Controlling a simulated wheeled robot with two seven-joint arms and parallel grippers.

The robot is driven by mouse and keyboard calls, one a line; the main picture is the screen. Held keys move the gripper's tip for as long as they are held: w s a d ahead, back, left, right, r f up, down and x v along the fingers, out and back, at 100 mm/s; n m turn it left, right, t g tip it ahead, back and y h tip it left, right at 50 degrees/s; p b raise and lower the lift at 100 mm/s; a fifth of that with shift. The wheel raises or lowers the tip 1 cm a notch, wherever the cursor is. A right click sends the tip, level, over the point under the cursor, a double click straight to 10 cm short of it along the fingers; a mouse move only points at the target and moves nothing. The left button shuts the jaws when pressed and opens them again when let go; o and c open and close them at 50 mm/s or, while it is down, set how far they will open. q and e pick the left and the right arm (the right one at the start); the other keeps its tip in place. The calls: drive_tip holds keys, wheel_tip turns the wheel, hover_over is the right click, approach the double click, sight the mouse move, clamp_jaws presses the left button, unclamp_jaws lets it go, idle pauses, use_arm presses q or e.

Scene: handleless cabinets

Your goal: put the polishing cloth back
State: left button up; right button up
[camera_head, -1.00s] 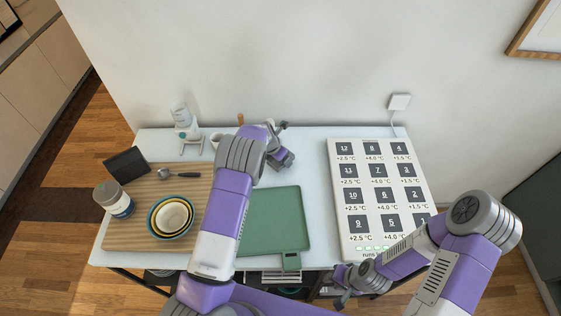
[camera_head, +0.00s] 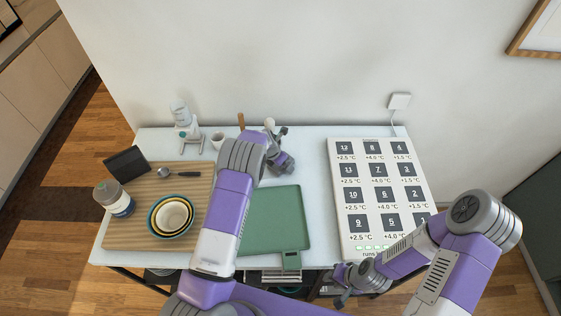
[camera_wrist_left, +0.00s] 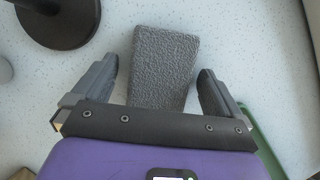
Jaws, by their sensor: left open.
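A dark grey, rough-textured rectangular piece (camera_wrist_left: 165,58) lies on the pale speckled tabletop in the left wrist view. It may be the folded polishing cloth; I cannot tell for sure. My left gripper (camera_wrist_left: 158,70) is open, with one finger on each side of the piece and a gap to both. In the head view my left gripper (camera_head: 279,147) is over the back middle of the table, and my arm hides what lies beneath it. My right gripper (camera_head: 343,286) is low by the table's front edge, empty, its fingers apart.
A green mat (camera_head: 285,215) lies at the middle, a white numbered board (camera_head: 349,238) right of it. Left is a wooden board (camera_head: 140,232) with nested bowls (camera_head: 172,217), a jar (camera_head: 114,199) and a ladle (camera_head: 176,173). A white cup (camera_head: 218,140) stands at the back.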

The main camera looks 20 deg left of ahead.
use_arm(q)
drive_tip(key=v, duration=1.2)
drive_tip(key=shift+s+r, duration=0.1)
drive_tip(key=shift+r, duration=0.05)
